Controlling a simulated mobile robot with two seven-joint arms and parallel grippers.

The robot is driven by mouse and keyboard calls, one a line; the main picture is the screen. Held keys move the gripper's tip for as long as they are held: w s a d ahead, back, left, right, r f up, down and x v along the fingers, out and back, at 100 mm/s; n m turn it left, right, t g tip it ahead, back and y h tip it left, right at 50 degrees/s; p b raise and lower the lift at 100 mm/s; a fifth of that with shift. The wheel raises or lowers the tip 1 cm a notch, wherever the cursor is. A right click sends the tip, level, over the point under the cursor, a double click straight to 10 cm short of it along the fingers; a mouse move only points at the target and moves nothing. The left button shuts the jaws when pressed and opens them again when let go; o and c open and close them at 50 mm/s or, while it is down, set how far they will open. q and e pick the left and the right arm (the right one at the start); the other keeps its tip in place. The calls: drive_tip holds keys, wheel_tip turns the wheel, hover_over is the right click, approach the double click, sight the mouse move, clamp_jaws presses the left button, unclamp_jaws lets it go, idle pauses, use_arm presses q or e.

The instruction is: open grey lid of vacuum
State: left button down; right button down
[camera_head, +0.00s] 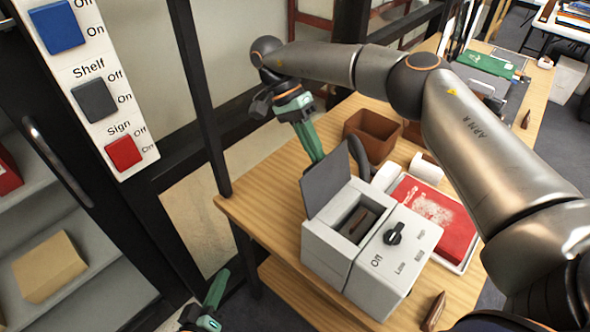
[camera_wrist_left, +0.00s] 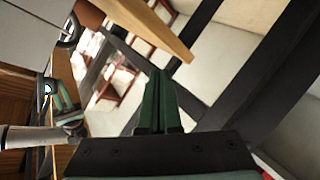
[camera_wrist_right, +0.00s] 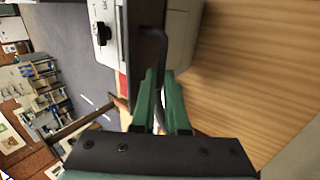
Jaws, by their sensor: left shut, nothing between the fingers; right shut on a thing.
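The vacuum is a white box (camera_head: 395,275) on the wooden table, with a black knob (camera_head: 393,233) on its top. Its grey lid (camera_head: 325,187) stands raised, and the compartment below is open with a brown item (camera_head: 358,222) inside. A dark curved handle (camera_head: 359,158) shows at the lid's far side. My right gripper (camera_head: 314,148) reaches down behind the lid, its tips partly hidden. In the right wrist view its fingers (camera_wrist_right: 161,100) are shut on the dark handle (camera_wrist_right: 163,60). My left gripper (camera_head: 217,288) is shut and empty, low beside the table's left edge.
A brown open box (camera_head: 372,132), white rolls (camera_head: 426,168) and a red package (camera_head: 436,215) in a tray stand beyond the vacuum. A brown pointed object (camera_head: 433,312) lies at the near edge. A switch panel (camera_head: 88,90) and dark frame post (camera_head: 205,100) are at left.

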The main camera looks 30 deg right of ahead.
use_arm(q)
drive_tip(key=w+d+r+n+g+h, duration=0.35)
drive_tip(key=d+r+h, duration=0.6)
drive_tip(key=d, duration=0.45)
drive_tip(key=w+a+r+n+g+h, duration=0.1)
drive_tip(key=w+a+r+n+g, duration=0.1)
drive_tip(key=w+a+r+g, duration=0.3)
drive_tip(key=s+d+r, duration=0.1)
drive_tip(key=d+r, duration=0.1)
drive_tip(key=d, duration=1)
drive_tip(key=shift+d, duration=0.15)
use_arm(e)
drive_tip(key=shift+f, duration=0.3)
use_arm(q)
drive_tip(key=shift+r+g, duration=0.1)
drive_tip(key=shift+g, duration=0.15)
